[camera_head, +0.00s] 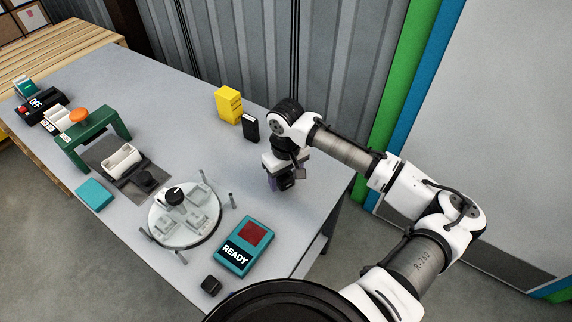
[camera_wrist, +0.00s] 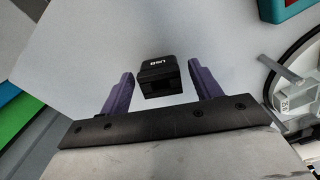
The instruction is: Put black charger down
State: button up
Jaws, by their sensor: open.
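The black charger (camera_wrist: 160,78) is a small black block with white "USB" lettering in the wrist view. It lies between the two purple fingers of my gripper (camera_wrist: 165,85), with a gap visible on each side. My gripper is open. In the head view my gripper (camera_head: 281,184) is low over the right part of the grey table (camera_head: 300,225), with the charger (camera_head: 287,182) dark at its fingertips. The charger appears to rest on the table, though the contact is hard to see.
A teal "READY" device (camera_head: 243,246) and a round fixture (camera_head: 186,216) stand nearer and left. A small black block (camera_head: 211,285) lies near the front edge. A yellow box (camera_head: 229,104) and a black box (camera_head: 250,127) stand at the back. The table's right edge is close.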

aim_at(286, 179)
notch_tip(286, 179, up, 12)
jog(key=b, duration=0.2)
jog(key=shift+f, duration=0.2)
